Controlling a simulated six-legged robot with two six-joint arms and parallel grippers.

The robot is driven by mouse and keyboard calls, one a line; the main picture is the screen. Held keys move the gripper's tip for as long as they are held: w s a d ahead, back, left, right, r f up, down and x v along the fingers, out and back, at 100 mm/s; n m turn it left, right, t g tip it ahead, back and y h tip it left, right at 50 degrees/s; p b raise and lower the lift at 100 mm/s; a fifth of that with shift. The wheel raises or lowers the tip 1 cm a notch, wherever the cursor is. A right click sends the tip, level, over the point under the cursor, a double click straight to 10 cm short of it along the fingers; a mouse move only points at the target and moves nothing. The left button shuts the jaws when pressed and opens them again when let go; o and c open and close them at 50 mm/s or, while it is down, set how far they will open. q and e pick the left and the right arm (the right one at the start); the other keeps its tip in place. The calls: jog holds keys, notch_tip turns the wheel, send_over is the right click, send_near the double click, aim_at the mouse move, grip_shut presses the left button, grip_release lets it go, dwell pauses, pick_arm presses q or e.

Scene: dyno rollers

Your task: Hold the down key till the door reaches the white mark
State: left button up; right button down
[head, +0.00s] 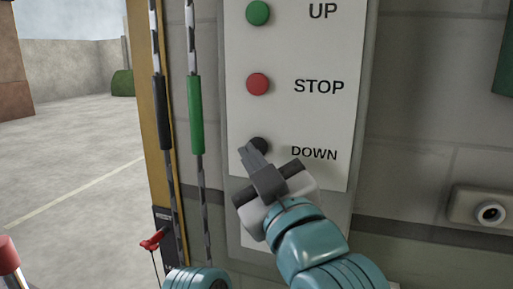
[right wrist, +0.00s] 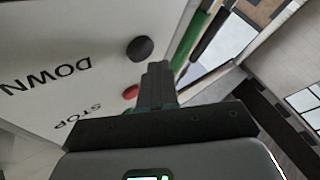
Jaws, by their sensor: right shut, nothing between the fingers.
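The white control panel (head: 300,55) on the wall carries a green UP button (head: 257,13), a red STOP button (head: 258,84) and a black DOWN key (head: 261,144). My right gripper (head: 248,150) is shut and empty, its fingertips at the DOWN key and partly over it in the head view. In the right wrist view the DOWN key (right wrist: 140,48) shows just beyond my fingertips (right wrist: 158,68); I cannot tell whether they touch. Neither the door nor a white mark can be made out. A teal part of an arm shows at the bottom; my left gripper is not visible.
Two ropes with a black sleeve (head: 159,115) and a green sleeve (head: 195,115) hang left of the panel. A red-handled device (head: 153,240) sits low beside them. A grey wall fitting (head: 488,212) juts out at right. Open paved ground lies at left.

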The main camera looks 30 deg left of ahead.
jog(key=shift+w, duration=0.1)
jog(key=shift+w+a, duration=0.1)
jog(key=shift+w, duration=0.25)
jog(key=shift+w, duration=0.35)
dwell(7.2)
